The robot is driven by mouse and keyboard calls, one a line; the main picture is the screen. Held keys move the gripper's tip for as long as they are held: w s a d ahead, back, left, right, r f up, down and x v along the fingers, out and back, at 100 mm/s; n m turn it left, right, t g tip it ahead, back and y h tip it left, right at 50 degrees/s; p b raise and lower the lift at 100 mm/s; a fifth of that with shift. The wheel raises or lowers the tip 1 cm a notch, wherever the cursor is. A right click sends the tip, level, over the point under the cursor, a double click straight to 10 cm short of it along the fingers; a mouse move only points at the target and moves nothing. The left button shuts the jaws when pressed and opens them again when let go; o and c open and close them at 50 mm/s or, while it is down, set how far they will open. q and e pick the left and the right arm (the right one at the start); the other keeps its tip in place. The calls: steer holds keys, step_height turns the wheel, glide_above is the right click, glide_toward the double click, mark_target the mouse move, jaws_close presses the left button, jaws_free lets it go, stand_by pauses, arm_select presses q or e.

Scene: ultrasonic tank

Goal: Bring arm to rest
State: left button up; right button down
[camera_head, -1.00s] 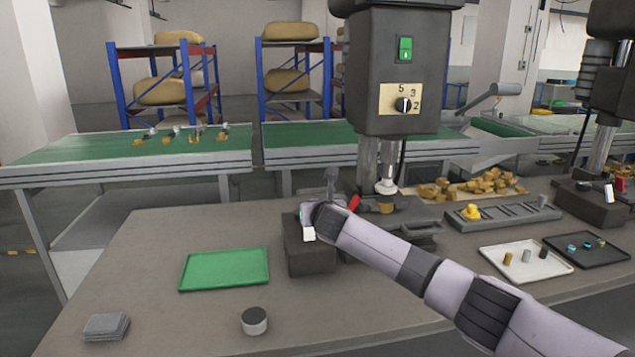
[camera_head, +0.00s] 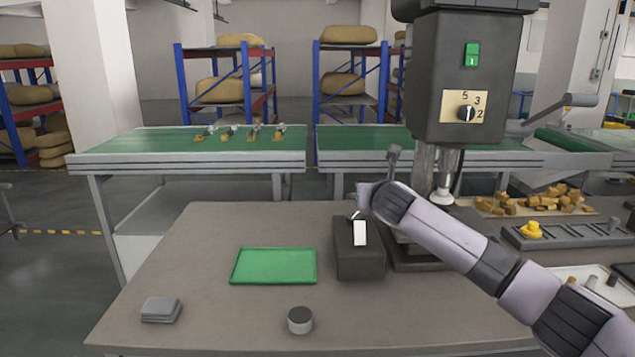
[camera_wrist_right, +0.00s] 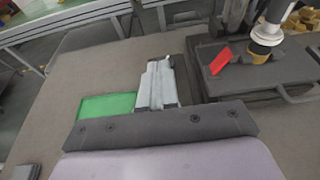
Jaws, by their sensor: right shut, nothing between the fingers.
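My right arm reaches in from the right in the head view, over the workbench (camera_head: 200,310). Its right gripper (camera_head: 358,216) is shut and empty, just above a dark grey block (camera_head: 360,262) beside the drill press; whether it touches the block I cannot tell. In the right wrist view the closed pale fingers (camera_wrist_right: 158,82) point away over the bench, with nothing held. My left gripper is not in view.
A green tray (camera_head: 273,266), a dark-topped cylinder (camera_head: 300,320) and grey plates (camera_head: 161,310) lie on the bench. The drill press (camera_head: 467,90) stands behind my forearm, with a red part (camera_wrist_right: 220,61) at its base.

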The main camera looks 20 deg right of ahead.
steer(key=s+a+f+m+g+y, duration=0.2)
steer(key=s+a+f+m, duration=0.4)
steer(key=s+f, duration=0.4)
steer(key=s+a+f+m+g+y, duration=0.25)
steer(key=s+a+f+m, duration=0.4)
steer(key=s+f, duration=0.4)
steer(key=s+d+f+m+g, duration=0.2)
steer(key=s+m, duration=0.4)
steer(key=s, duration=0.4)
steer(key=s+d+f+m+g+h, duration=0.1)
steer(key=s+d+f+m+g, duration=0.1)
steer(key=s+m, duration=0.65)
steer(key=s+d+f+m+g, duration=0.15)
steer(key=s+m, duration=0.35)
steer(key=s, duration=0.6)
steer(key=w+a+f+n+t+y, duration=0.1)
steer(key=w+a+f+t+y, duration=0.1)
steer(key=w+f+t, duration=0.4)
steer(key=shift+w+a+f, duration=0.3)
steer(key=shift+a+f, duration=0.3)
steer(key=shift+f, duration=1.35)
